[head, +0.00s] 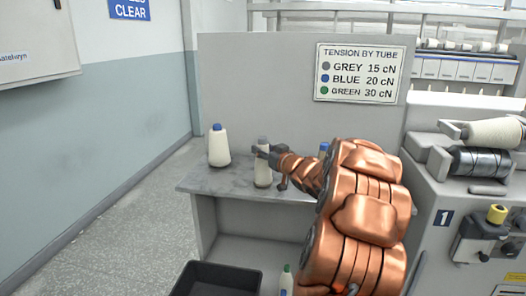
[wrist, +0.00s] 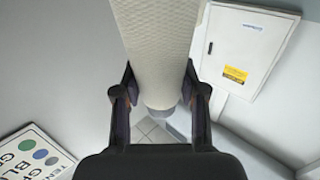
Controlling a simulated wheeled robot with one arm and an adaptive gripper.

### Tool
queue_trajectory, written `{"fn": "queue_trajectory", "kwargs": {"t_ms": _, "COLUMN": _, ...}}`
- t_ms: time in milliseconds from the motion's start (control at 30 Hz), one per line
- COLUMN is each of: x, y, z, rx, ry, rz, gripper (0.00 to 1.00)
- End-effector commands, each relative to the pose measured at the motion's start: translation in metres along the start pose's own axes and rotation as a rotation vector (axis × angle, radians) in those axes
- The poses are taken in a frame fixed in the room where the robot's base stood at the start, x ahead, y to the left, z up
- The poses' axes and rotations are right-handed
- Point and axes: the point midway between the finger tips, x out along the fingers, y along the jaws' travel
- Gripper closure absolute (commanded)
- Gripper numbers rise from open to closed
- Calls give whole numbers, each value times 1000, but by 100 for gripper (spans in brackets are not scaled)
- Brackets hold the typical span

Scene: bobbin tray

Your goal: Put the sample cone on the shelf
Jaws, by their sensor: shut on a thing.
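My gripper (head: 268,153) is shut on a cream yarn cone with a grey tip (head: 263,174), over the grey shelf (head: 228,183). The cone is upright; I cannot tell if its base touches the shelf. In the wrist view the cone (wrist: 158,45) sits between both fingers of my gripper (wrist: 158,95). A blue-tipped cone (head: 218,150) stands on the shelf to the left. Another blue tip (head: 323,147) shows behind my arm, its body mostly hidden. A green-tipped cone (head: 286,282) is low down beside my arm, partly cut off.
A black tray (head: 200,268) lies low in front of the shelf. A sign (head: 360,73) on the panel behind lists grey, blue and green tensions. A machine (head: 470,190) with yarn packages stands at the right. The shelf between the left cone and the held cone is clear.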

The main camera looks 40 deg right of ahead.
Motion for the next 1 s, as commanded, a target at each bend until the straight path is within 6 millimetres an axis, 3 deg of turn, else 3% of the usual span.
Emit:
{"fn": "queue_trajectory", "kwargs": {"t_ms": 200, "x": 0, "y": 0, "z": 3, "rx": 1, "ry": -1, "rz": 0, "gripper": 99}}
{"fn": "queue_trajectory", "kwargs": {"t_ms": 233, "x": 0, "y": 0, "z": 4, "rx": 1, "ry": -1, "rz": 0, "gripper": 58}}
{"fn": "queue_trajectory", "kwargs": {"t_ms": 467, "x": 0, "y": 0, "z": 3, "rx": 1, "ry": -1, "rz": 0, "gripper": 34}}
{"fn": "queue_trajectory", "kwargs": {"t_ms": 833, "x": 0, "y": 0, "z": 0, "rx": 0, "ry": -1, "rz": 0, "gripper": 34}}
{"fn": "queue_trajectory", "kwargs": {"t_ms": 1000, "x": -18, "y": 1, "z": 0, "rx": 1, "ry": -1, "rz": 2, "gripper": 34}}
